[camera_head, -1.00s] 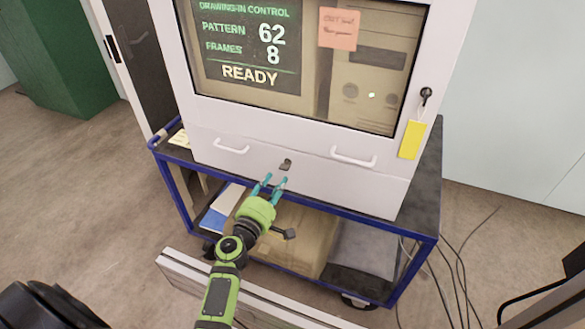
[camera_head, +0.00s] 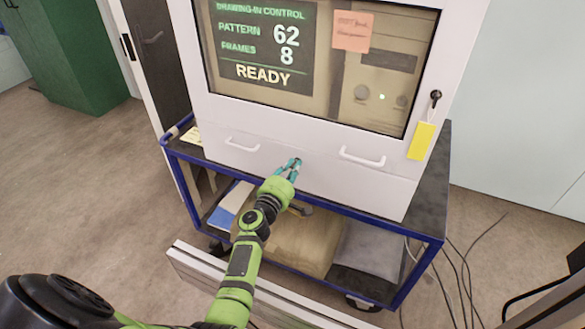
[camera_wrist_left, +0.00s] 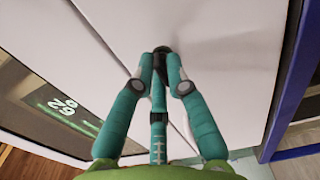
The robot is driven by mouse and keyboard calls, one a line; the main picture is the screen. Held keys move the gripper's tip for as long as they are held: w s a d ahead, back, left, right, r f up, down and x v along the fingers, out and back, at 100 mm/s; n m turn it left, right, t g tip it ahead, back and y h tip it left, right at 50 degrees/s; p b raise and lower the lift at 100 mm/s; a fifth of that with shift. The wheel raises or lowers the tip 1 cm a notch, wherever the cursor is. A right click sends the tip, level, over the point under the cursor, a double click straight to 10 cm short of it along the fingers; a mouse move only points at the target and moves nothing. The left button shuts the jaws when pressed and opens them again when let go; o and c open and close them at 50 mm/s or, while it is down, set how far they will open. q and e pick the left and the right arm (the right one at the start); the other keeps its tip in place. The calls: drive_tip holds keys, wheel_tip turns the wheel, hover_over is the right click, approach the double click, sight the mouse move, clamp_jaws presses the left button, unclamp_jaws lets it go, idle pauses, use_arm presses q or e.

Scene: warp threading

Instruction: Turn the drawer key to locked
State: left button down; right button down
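The drawer key (camera_wrist_left: 162,49) is a small dark piece on the white front panel of the cabinet, between the two drawer handles. My left gripper (camera_head: 292,164) has teal fingers and reaches the panel at the key. In the left wrist view its fingertips (camera_wrist_left: 162,62) come together on the key, with only the key's dark top showing beyond them. The fingers hide most of the key in the head view, so I cannot tell which way it is turned. My right gripper is not in view.
White handles (camera_head: 243,145) and (camera_head: 362,158) flank the key. Another key with a yellow tag (camera_head: 421,141) hangs at the cabinet's right side. The cabinet stands on a blue-framed cart (camera_head: 424,238) with a cardboard box (camera_head: 300,243) below. Cables (camera_head: 462,265) lie on the floor at right.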

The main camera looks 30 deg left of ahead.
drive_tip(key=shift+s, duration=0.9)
use_arm(q)
drive_tip(key=shift+n, duration=0.4)
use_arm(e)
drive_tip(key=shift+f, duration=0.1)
use_arm(q)
drive_tip(key=n, duration=0.2)
drive_tip(key=shift+n, duration=0.4)
drive_tip(key=n, duration=0.4)
drive_tip(key=shift+a+n, duration=0.1)
drive_tip(key=shift+n, duration=0.2)
drive_tip(key=n, duration=0.4)
drive_tip(key=shift+a+n+p, duration=0.1)
drive_tip(key=shift+n+p, duration=0.4)
drive_tip(key=shift+n, duration=2.2)
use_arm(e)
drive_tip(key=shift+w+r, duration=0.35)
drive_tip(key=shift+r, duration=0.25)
use_arm(q)
drive_tip(key=shift+f, duration=0.1)
